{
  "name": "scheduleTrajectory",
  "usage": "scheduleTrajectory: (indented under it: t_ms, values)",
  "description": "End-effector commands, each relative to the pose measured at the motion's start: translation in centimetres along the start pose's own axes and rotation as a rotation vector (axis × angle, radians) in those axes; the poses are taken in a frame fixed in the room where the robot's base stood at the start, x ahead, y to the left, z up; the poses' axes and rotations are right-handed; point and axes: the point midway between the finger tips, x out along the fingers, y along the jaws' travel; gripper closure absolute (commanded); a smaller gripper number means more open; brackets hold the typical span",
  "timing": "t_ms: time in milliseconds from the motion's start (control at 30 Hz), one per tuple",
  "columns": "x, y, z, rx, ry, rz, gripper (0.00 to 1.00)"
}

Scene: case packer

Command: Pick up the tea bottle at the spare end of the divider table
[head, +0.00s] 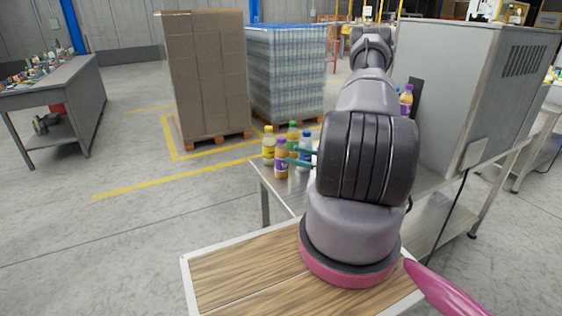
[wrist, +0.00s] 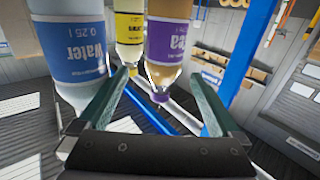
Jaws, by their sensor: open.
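The tea bottle (head: 281,160), amber with a purple label and purple cap, stands at the near-left end of the metal table (head: 263,174). In the wrist view the picture is inverted, and the tea bottle (wrist: 167,45) appears between and beyond my fingertips. My gripper (head: 297,157) is open beside the tea bottle, its teal fingers pointing at it; it also shows in the wrist view (wrist: 160,78). I cannot tell whether a finger touches the bottle. My arm hides much of the table.
A yellow bottle (head: 268,147), a green-capped bottle (head: 293,134) and a blue-labelled water bottle (head: 305,147) stand close around. The water bottle (wrist: 75,45) is near one finger. Another purple-capped bottle (head: 406,100) stands by a grey machine (head: 475,90). Floor left of the table is clear.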

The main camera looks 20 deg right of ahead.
Motion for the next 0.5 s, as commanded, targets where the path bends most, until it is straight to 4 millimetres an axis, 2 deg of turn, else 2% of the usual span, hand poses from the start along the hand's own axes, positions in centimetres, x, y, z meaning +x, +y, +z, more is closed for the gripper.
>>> scheduleTrajectory:
  t_ms: [267, 500]
  values:
    - [2.5, -0.2, 0.0, -0.002, 0.000, -0.003, 0.00]
    - [6.0, -0.6, -0.1, -0.003, -0.001, -0.002, 0.00]
